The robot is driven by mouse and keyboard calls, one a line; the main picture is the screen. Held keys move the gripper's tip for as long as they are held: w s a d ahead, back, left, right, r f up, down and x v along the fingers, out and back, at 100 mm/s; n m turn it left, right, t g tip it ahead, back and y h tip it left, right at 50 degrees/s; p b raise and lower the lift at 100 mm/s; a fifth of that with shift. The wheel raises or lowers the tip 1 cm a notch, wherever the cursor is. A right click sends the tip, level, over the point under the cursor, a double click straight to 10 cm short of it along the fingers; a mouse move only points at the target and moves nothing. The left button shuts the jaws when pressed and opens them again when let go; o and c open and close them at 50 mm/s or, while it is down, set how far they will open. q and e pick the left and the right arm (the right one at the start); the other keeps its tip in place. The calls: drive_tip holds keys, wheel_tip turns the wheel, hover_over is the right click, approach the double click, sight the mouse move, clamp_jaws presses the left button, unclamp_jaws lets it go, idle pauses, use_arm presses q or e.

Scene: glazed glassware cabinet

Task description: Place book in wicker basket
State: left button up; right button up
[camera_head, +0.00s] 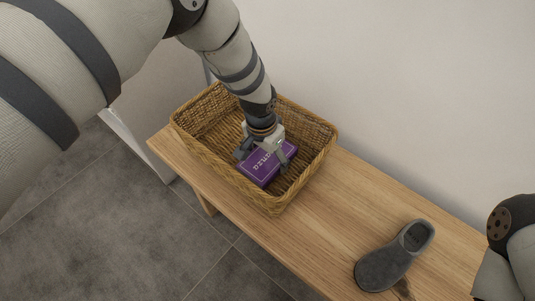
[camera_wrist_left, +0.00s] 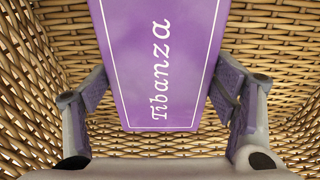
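The purple book (camera_head: 266,163), with white lettering, lies inside the wicker basket (camera_head: 263,199), toward the basket's front right part. My left gripper (camera_head: 262,151) reaches down into the basket over the book. In the left wrist view, the book (camera_wrist_left: 165,60) shows between the two spread fingers of the left gripper (camera_wrist_left: 163,95). Narrow gaps seem to show between the finger pads and the book's sides. The basket's weave (camera_wrist_left: 280,40) surrounds them. The underside of the book is hidden. My right gripper is out of view; only part of my right arm shows at the right edge.
The basket stands on a wooden bench (camera_head: 330,215) along a pale wall. A grey slipper (camera_head: 393,260) lies on the bench to the right. The bench top between basket and slipper is clear. Grey floor tiles (camera_head: 110,230) lie in front.

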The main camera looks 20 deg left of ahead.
sight(264, 160)
use_arm(q)
drive_tip(key=shift+o, duration=0.8)
drive_tip(key=shift+r, duration=0.25)
wheel_tip(264, 160, up, 12)
drive_tip(key=s+p, duration=0.1)
drive_tip(key=p, duration=0.1)
drive_tip(key=shift+s+a+f+p, duration=0.15)
drive_tip(key=shift+s+a+p, duration=0.1)
drive_tip(key=shift+p, duration=0.1)
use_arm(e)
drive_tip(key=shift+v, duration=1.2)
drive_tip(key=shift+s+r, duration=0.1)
